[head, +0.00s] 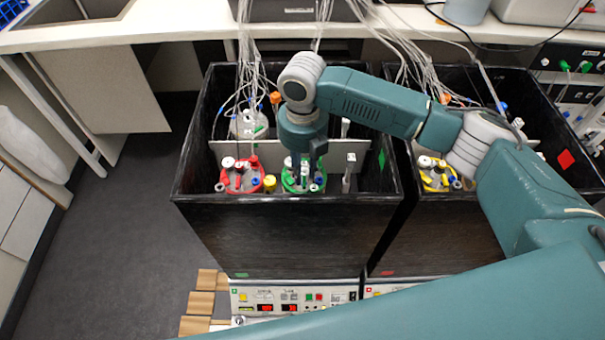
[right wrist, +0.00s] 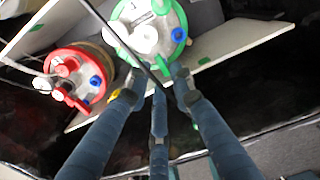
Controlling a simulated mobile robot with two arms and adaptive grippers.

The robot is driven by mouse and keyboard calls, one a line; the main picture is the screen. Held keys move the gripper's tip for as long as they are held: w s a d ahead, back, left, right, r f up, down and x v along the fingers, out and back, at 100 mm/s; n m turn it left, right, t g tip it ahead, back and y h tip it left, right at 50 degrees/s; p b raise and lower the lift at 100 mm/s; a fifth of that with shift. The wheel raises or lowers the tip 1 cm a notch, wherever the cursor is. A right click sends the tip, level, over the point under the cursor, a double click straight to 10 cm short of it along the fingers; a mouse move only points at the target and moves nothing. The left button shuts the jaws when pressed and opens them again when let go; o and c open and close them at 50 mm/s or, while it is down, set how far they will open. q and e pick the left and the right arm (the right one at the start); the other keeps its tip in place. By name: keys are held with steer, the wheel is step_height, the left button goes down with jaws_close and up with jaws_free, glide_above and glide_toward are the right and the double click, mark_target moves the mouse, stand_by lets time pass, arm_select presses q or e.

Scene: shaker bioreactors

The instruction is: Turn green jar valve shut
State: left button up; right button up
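The green-ringed jar (head: 303,187) stands in the left black box, partly hidden under my right gripper (head: 304,168). Which fitting is the valve is hard to tell. The fingertips appear at the jar's near edge; contact cannot be told. My left gripper is not in view.
A red-ringed jar (head: 241,178) stands close left of the green one, with a yellow-capped bottle (head: 270,183) between. A white panel (head: 345,154) stands behind. Thin tubes (head: 250,75) hang into the box. A second black box holds a yellow-ringed jar (head: 436,177).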

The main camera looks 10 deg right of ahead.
mark_target(304, 183)
steer(key=shift+f, duration=1.5)
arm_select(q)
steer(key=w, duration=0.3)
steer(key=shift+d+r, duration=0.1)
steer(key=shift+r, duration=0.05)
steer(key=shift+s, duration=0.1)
arm_select(e)
steer(key=shift+c, duration=0.5)
